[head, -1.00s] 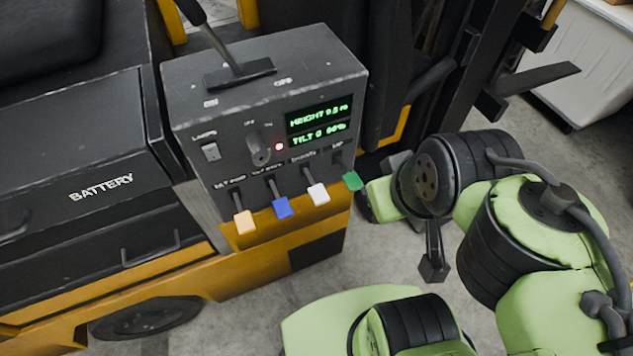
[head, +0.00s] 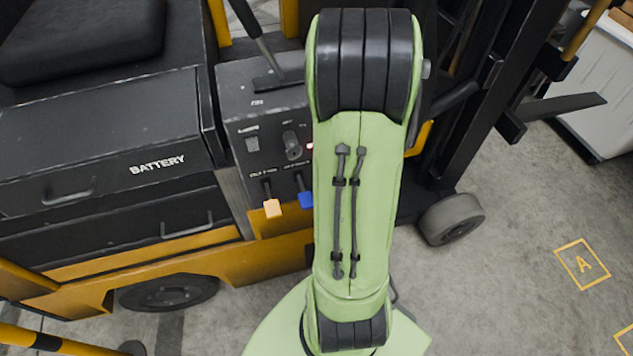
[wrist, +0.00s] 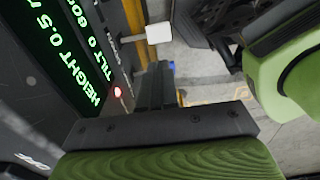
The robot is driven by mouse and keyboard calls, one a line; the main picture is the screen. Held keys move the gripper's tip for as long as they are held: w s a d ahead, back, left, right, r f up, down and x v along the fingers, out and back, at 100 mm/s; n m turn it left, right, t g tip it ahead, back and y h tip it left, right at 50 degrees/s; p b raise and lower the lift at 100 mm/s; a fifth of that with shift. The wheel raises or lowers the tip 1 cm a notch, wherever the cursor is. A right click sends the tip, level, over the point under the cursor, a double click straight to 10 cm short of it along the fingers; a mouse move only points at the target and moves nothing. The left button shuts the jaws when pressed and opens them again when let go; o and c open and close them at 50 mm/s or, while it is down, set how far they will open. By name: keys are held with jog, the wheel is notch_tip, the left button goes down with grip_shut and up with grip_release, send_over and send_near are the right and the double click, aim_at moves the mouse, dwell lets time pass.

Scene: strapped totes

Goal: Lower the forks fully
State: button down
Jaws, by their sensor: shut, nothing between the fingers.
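The forklift's control box (head: 262,110) stands at the centre left of the head view. In the wrist view, the green-lit display (wrist: 62,50) reads a height of about 0.5 m; the tilt line is cut off. A white lever knob (wrist: 158,32) shows near the top. My gripper (wrist: 155,88) is shut and empty, close beside the panel and apart from the white knob. I cannot make out the green lever.
A red lamp (wrist: 117,92) glows beside the display. The black mast (head: 500,90) and a fork (head: 562,106) stand at right in the head view, near a white bin (head: 600,75). Open floor with a yellow "A" square (head: 582,264) lies at right.

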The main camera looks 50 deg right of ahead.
jog(key=shift+s, duration=0.1)
notch_tip(320, 180, down, 14)
jog(key=shift+f+b, duration=0.1)
jog(key=shift+b, duration=1.1)
jog(key=f+t+b, duration=0.1)
jog(key=b, duration=0.3)
jog(key=f+t+h+b, duration=0.1)
jog(key=f+b, duration=0.1)
jog(key=b, duration=0.2)
jog(key=shift+s+a, duration=0.15)
jog(key=shift+s, duration=0.2)
jog(key=shift+s+a+f+b, duration=0.1)
jog(key=shift+f+b, duration=0.5)
jog(key=shift+b, duration=0.25)
jog(key=shift+a, duration=0.1)
jog(key=shift+s, duration=0.15)
dwell(3.0)
